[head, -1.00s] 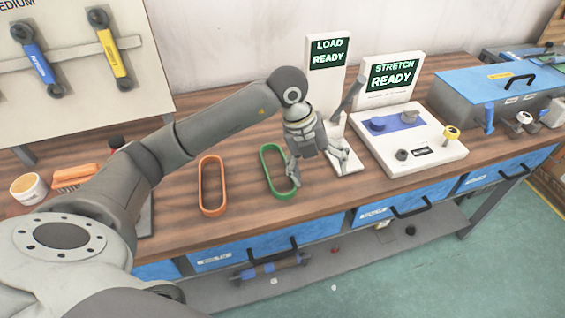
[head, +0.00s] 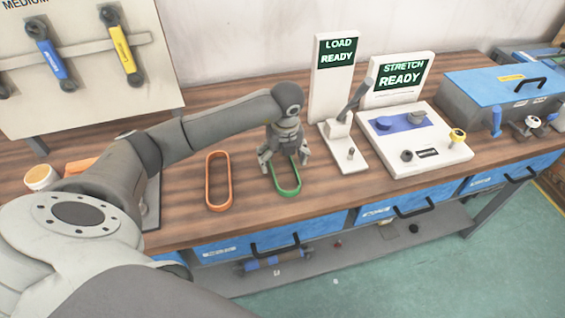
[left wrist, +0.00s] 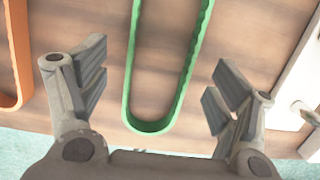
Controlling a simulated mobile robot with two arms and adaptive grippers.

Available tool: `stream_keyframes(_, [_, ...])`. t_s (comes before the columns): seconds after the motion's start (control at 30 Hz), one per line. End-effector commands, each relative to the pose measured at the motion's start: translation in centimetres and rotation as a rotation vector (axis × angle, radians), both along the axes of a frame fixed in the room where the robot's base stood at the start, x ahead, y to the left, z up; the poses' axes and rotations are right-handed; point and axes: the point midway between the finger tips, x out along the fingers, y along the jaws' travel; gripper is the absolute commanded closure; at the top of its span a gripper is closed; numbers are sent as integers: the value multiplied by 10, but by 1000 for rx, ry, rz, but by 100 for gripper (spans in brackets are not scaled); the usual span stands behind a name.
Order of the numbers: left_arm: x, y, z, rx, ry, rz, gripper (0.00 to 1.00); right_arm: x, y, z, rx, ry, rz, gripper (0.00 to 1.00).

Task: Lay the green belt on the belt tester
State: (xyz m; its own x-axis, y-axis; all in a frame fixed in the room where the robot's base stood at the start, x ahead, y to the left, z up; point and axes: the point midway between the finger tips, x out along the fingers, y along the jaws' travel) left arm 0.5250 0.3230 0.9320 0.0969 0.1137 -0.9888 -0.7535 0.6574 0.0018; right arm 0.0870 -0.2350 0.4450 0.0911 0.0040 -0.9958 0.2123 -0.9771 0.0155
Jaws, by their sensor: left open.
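The green belt (head: 287,187) is a long oval loop lying on the wooden bench. In the left wrist view the belt (left wrist: 185,85) runs between my open fingers, its near rounded end facing me. My left gripper (head: 284,163) is open above the belt, its fingers to either side and partly covering its far part. It also shows in the left wrist view (left wrist: 155,95), with nothing held. My right gripper is out of view.
An orange belt (head: 208,181) lies left of the green one. A white LOAD READY stand (head: 354,158) with a lever rises between the green belt and the tester. A blue toolbox (head: 505,95) is at the far right. Blue drawers sit under the bench edge.

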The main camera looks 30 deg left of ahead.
Motion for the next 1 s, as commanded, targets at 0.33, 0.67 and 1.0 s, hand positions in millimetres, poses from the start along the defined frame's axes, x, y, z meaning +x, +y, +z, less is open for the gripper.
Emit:
stream_keyframes(0.33, [3,2,-20,0,-1,-1,16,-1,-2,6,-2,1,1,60])
stream_keyframes(0.67, [3,2,-20,0,-1,-1,48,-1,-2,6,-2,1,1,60])
stream_keyframes(1.0, [3,2,-19,-1,-2,0,66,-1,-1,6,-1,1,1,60])
